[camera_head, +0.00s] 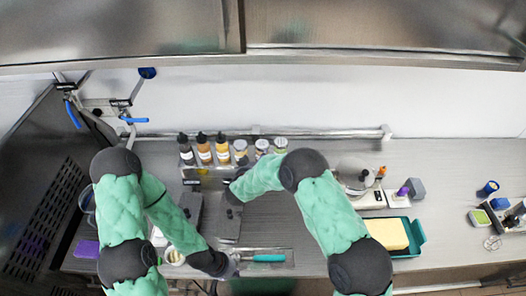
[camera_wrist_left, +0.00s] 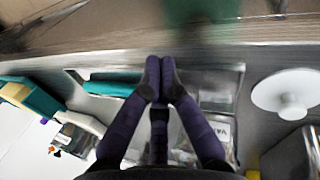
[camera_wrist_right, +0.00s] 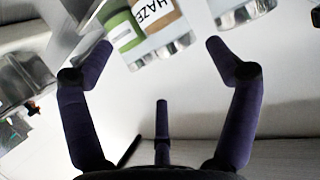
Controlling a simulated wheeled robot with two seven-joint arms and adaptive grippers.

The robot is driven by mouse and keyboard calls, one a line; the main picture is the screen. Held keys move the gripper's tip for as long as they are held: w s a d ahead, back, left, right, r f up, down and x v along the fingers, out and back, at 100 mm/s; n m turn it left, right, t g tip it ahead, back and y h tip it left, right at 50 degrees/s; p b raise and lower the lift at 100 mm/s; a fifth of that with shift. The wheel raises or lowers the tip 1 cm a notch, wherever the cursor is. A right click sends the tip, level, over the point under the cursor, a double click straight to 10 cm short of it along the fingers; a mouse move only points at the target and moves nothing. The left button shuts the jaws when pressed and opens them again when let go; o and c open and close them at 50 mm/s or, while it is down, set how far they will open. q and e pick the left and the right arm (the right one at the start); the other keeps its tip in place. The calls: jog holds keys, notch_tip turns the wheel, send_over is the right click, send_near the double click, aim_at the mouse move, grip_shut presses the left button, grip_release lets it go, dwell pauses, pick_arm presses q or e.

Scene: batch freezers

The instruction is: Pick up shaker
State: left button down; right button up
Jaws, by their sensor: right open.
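Several shaker jars with metal lids stand in the back row in the head view; three are the left shaker (camera_head: 240,147), the middle shaker (camera_head: 262,147) and the right shaker (camera_head: 281,145). The right wrist view shows a green-labelled jar (camera_wrist_right: 122,28), a brown jar marked "HAZE" (camera_wrist_right: 157,17) and part of another jar (camera_wrist_right: 238,10). My right gripper (camera_wrist_right: 158,48) is open and empty, with these jars beyond and between its fingertips; in the head view its arm partly hides it. My left gripper (camera_wrist_left: 160,65) has its fingertips together, low at the counter's front.
Dark-capped bottles (camera_head: 204,150) stand left of the shakers. A turquoise-handled tool (camera_head: 268,258) lies beside my left gripper. A teal tray (camera_head: 414,238) holding a yellow block is at right. A rail (camera_head: 330,134) runs behind.

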aim_at(262, 151)
jog(key=shift+s+f+p+x, duration=0.1)
jog(key=shift+f+p+x, duration=0.1)
jog(key=shift+x, duration=1.3)
jog(key=shift+s+f+p+x, duration=0.1)
jog(key=shift+p+x, duration=0.15)
jog(key=shift+x, duration=1.2)
jog(key=shift+s+f+p+x, duration=0.1)
jog(key=shift+f+p+x, duration=0.1)
jog(key=shift+x, duration=1.3)
jog(key=shift+d, duration=0.15)
jog(key=shift+r, duration=0.1)
jog(key=c, duration=0.9)
